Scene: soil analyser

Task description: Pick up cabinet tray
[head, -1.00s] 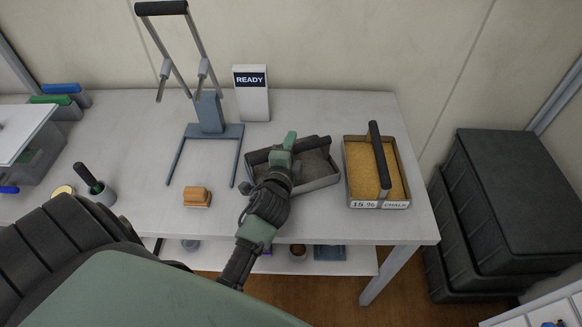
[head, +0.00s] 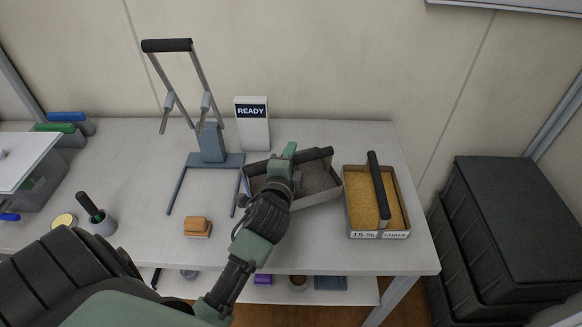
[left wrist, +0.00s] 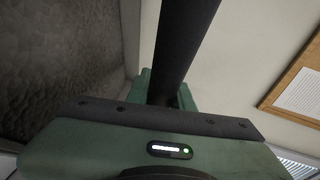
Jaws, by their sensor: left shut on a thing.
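A grey metal tray (head: 318,202) with dark grey soil and a black bar handle (head: 320,154) is at the right-middle of the table in the head view. My left gripper (head: 284,168) is shut on this handle near its left part. The tray looks raised a little above the table. My arm hides its left front part. In the left wrist view the black handle (left wrist: 186,45) runs up from between the green jaws, with the dark soil (left wrist: 65,60) at left. My right gripper is not in view.
A tray of yellow material marked "15 % CHALK" (head: 363,215) stands close at right. A blue-grey stand (head: 210,145) with a raised lever and a READY display (head: 252,125) are behind at left. An orange block (head: 197,227) and a pot (head: 102,220) lie left. Dark crates (head: 510,225) stand right.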

